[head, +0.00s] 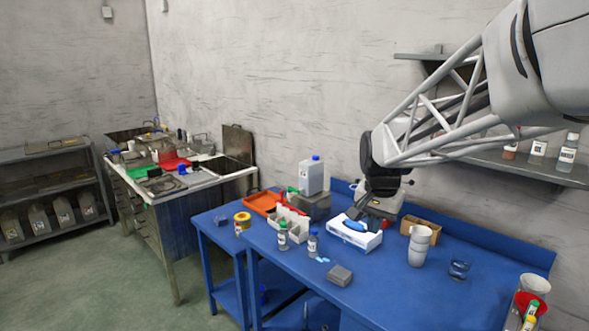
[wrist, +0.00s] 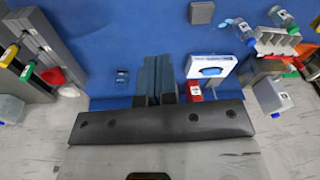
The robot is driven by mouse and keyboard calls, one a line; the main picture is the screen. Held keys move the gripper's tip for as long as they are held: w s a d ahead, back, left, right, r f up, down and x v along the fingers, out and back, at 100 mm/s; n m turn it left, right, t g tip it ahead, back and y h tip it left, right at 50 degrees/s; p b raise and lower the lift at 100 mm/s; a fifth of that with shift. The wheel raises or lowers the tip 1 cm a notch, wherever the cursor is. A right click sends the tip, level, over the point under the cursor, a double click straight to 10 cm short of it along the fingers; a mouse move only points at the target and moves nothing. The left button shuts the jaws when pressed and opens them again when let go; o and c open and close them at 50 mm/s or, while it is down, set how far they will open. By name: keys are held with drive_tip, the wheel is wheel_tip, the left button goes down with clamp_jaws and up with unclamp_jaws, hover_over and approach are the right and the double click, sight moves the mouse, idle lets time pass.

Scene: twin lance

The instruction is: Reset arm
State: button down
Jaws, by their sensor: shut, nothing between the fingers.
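My gripper (head: 368,215) hangs from the end of my lattice arm over the blue table (head: 400,285) in the head view. It appears just behind or above a white box with a blue top opening (head: 355,232); the gap between them is unclear. In the wrist view my gripper's dark fingers (wrist: 156,62) lie side by side, shut and empty, with the blue table top behind them. The white box (wrist: 223,74) is to their right in that view, apart from them.
A white cup stack (head: 418,245), a clear glass (head: 459,269) and a cardboard box (head: 422,227) stand right of my gripper. Small bottles (head: 283,237), a grey block (head: 340,275) and a grey jug (head: 311,177) stand left. A wall shelf (head: 500,165) is behind. The table's front middle is clear.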

drive_tip(key=s+f+n, duration=0.2)
drive_tip(key=s+n, duration=0.1)
drive_tip(key=s, duration=1.1)
drive_tip(key=s+f+n+t, duration=0.1)
drive_tip(key=s+f+n, duration=0.1)
drive_tip(key=s, duration=1.3)
drive_tip(key=shift+n, duration=0.7)
